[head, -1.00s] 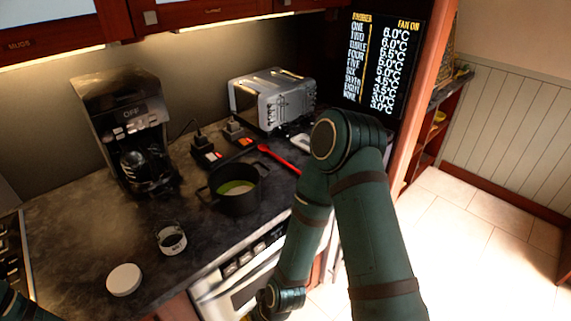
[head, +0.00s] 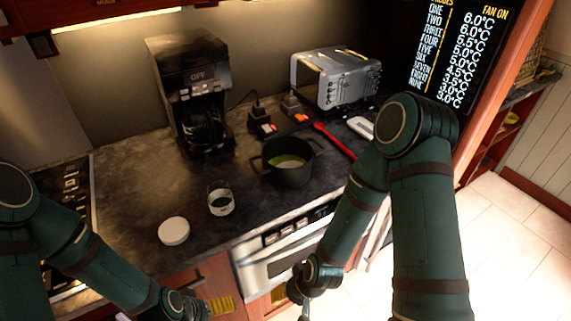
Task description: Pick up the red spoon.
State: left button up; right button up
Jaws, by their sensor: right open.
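The red spoon (head: 334,141) lies on the dark counter, right of the black pot and in front of the toaster. Its near end reaches toward my right arm, which hides the counter just beyond it. My right gripper (head: 301,293) is open at the bottom centre, low in front of the oven front and apart from the spoon. Its fingertips are small and hard to make out. My left arm enters at the lower left; its wrist shows at the bottom edge, but its gripper fingers do not show.
A black pot (head: 290,168) with green contents stands left of the spoon. A silver toaster (head: 337,78), a coffee machine (head: 195,95), a small glass jar (head: 221,202) and a white round lid (head: 174,231) are also on the counter. The oven front (head: 285,258) drops below the counter edge.

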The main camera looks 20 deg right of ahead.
aim_at(319, 126)
jog(key=u, duration=0.5)
jog(key=l+u, duration=0.5)
jog(key=u, duration=0.2)
jog(key=k+l+u, duration=0.1)
jog(key=u, duration=0.25)
jog(key=k+l+u, duration=0.15)
jog(key=l, duration=0.15)
jog(key=k+l+u, duration=0.2)
jog(key=l, duration=0.15)
jog(key=k+l+u, duration=0.15)
jog(key=l, duration=0.15)
jog(key=k+l+u, duration=0.1)
jog(key=k+l, duration=0.15)
jog(key=l, duration=0.15)
jog(key=k+l+u, duration=0.1)
jog(key=k+l, duration=0.15)
jog(key=l, duration=0.1)
